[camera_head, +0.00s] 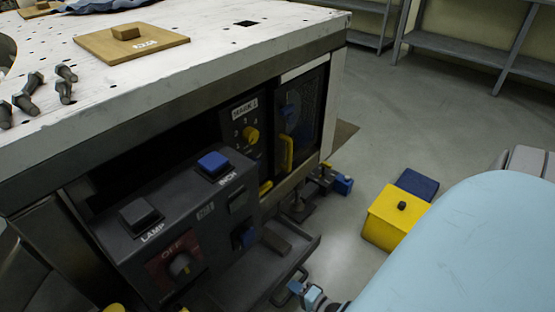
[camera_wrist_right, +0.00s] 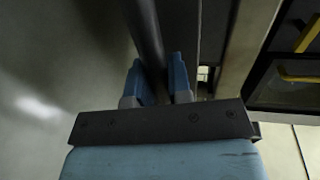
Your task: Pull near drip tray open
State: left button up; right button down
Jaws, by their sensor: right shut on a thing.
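The near drip tray (camera_head: 262,268) is a shallow dark grey tray low under the control box. Part of it sticks out past the box, and a dark block lies in it. Its dark bar handle (camera_head: 289,284) is at the front side. My right gripper (camera_head: 305,291) is at this handle at the bottom of the head view, its blue fingertips on either side. In the right wrist view my right gripper (camera_wrist_right: 157,86) is shut on a dark bar (camera_wrist_right: 146,35) running between its fingers. My left gripper is not in view.
A yellow box (camera_head: 394,217) and a dark blue box (camera_head: 417,184) stand on the floor to the right.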

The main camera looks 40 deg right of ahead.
jog(key=f+v, duration=0.1)
jog(key=v, duration=0.6)
jog(key=shift+f, duration=0.2)
jog(key=shift+s+d, duration=0.1)
jog(key=shift+s, duration=0.05)
jog(key=c, duration=1.1)
grip_release()
